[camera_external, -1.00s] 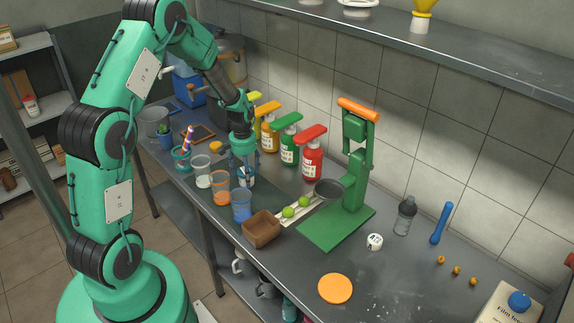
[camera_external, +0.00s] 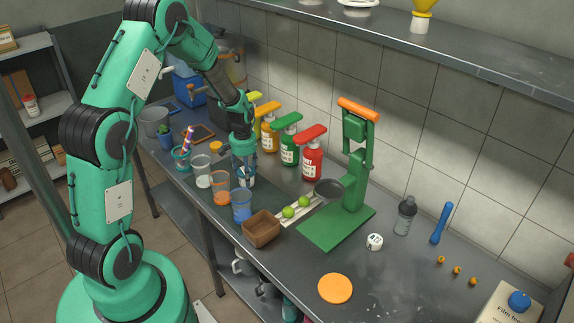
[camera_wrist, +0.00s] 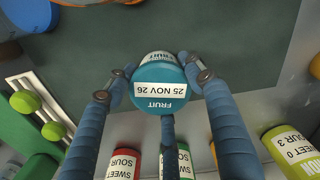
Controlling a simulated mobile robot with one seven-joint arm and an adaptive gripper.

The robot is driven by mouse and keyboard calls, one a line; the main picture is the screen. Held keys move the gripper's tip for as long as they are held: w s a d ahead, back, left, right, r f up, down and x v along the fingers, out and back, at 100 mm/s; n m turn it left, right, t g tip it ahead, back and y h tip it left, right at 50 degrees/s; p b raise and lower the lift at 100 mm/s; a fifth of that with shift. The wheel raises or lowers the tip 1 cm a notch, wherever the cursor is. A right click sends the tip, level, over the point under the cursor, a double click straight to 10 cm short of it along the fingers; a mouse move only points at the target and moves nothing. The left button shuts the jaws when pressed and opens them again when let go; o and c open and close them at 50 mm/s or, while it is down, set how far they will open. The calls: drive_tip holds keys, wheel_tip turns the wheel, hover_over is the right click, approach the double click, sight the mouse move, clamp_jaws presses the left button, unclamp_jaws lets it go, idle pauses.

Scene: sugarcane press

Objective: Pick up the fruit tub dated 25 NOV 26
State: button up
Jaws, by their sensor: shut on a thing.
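The fruit tub (camera_wrist: 160,88) has a blue-teal lid with a white label reading FRUIT 25 NOV 26, upside down in the wrist view. My gripper (camera_wrist: 154,78) is shut on it, with blue fingers around its sides. In the external view my gripper (camera_external: 244,164) points down over the bench, and the tub's pale lower part (camera_external: 247,181) shows just beneath the fingers. The tub is upright, at or very near the bench top; I cannot tell whether it touches it.
Yellow, green and red pump bottles (camera_external: 312,160) stand behind, along the wall. The green press (camera_external: 354,180) and a brown box (camera_external: 262,232) are to the right.

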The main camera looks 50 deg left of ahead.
drive_tip(key=shift+r, duration=0.1)
drive_tip(key=shift+c, duration=0.2)
drive_tip(key=shift+r+p, duration=1.15)
drive_tip(key=shift+r, duration=3.8)
